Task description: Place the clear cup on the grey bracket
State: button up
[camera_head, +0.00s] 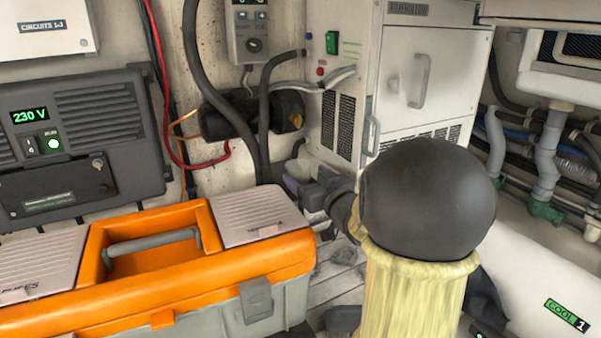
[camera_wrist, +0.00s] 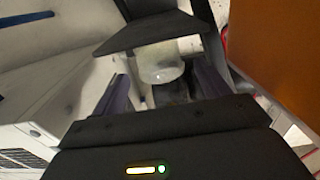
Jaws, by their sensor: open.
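The clear cup (camera_wrist: 165,66) shows in the wrist view as a pale, see-through round shape ahead of my gripper (camera_wrist: 163,86). The two fingers stand apart, one on each side of the cup's near end. I cannot tell whether they touch it. A dark grey flat plate (camera_wrist: 150,34) crosses above and partly hides the cup; I cannot tell whether it is the grey bracket. In the head view, my gripper (camera_head: 318,190) is low in front of the white cabinet, partly hidden by my arm. A pale shape beside it may be the cup, but is too small to tell.
An orange toolbox (camera_head: 185,290) with grey lid panels stands at the left, close to my gripper. The white cabinet (camera_head: 345,90) rises behind, with a dark cylinder (camera_head: 270,112) and hoses left of it. Pipes (camera_head: 548,150) run along the right. Free room around the gripper looks narrow.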

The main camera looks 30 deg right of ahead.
jog(key=s, duration=0.5)
jog(key=shift+s, duration=0.2)
jog(key=shift+d, duration=0.1)
